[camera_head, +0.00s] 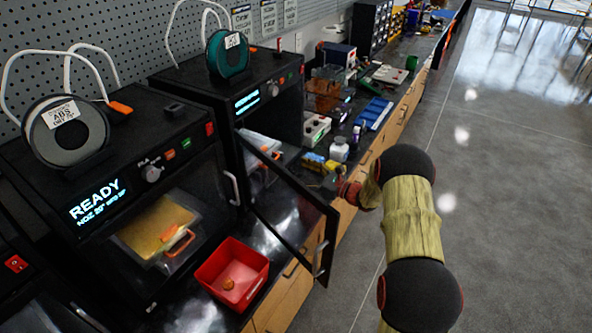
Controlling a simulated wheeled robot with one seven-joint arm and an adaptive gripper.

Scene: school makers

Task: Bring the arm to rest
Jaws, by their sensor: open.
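My arm (410,215) reaches in from the lower right, with wood-patterned links and black round joints. Its far end bends left toward the counter, just past the open printer door. My gripper (325,178) is small and dark there, against the dark counter; it is open, and its fingers are hard to make out. I see nothing held in it. Whether it touches the counter or the small items close by, I cannot tell.
The second printer's glass door (290,205) stands open into the room, close to my arm. A red bin (252,289) with a small orange piece sits in front of the left printer (120,150). A white bottle (339,151) and blue tray (373,114) stand beyond. The floor (510,200) at right is clear.

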